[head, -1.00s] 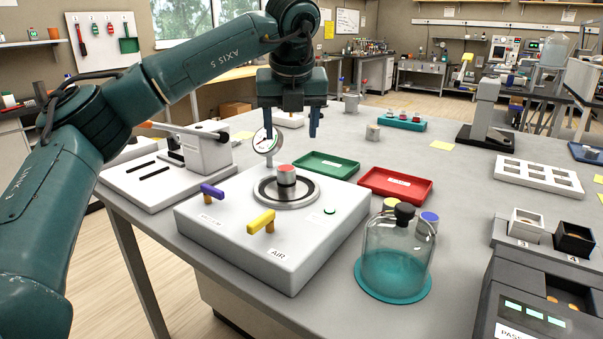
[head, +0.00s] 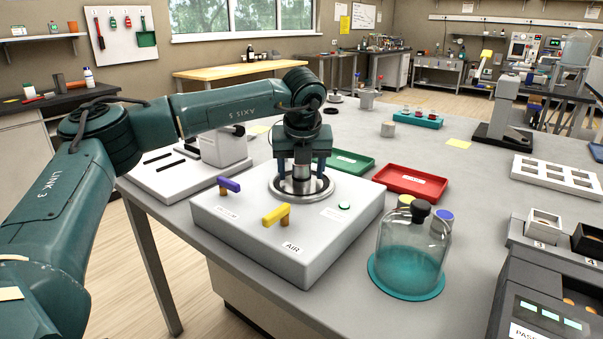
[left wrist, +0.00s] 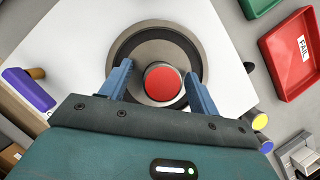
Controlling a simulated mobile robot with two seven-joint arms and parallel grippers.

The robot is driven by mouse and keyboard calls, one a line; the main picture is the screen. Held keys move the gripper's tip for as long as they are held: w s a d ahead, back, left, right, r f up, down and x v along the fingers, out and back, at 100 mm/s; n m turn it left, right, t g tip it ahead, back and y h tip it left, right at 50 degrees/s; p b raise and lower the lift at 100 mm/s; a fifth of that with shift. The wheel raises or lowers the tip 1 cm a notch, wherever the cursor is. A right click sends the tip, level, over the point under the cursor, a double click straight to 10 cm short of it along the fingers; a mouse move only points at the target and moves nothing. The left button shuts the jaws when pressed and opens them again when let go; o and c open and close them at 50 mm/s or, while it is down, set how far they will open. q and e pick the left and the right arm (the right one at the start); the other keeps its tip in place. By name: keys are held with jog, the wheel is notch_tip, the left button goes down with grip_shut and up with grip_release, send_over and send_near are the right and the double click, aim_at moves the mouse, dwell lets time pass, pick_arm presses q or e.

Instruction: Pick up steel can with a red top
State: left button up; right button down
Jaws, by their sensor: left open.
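The steel can with a red top (left wrist: 164,82) stands on the round plate (left wrist: 193,50) of the white box, between the fingers in the left wrist view. In the head view the can (head: 302,172) is mostly hidden behind my left gripper; only its steel side shows. My left gripper (head: 302,176) points down over the can with a finger on either side. In the left wrist view the gripper (left wrist: 160,82) is open, with a small gap visible beside the can. My right gripper is not in view.
The white box (head: 300,262) carries a purple handle (head: 229,184) and a yellow handle (head: 276,214). A glass bell jar (head: 410,250) stands to its right. Behind are a green tray (head: 350,162) and a red tray (head: 412,181).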

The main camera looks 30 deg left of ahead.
pick_arm(q)
jog(key=shift+w+f, duration=0.1)
jog(key=shift+f, duration=0.05)
jog(key=c, duration=1.2)
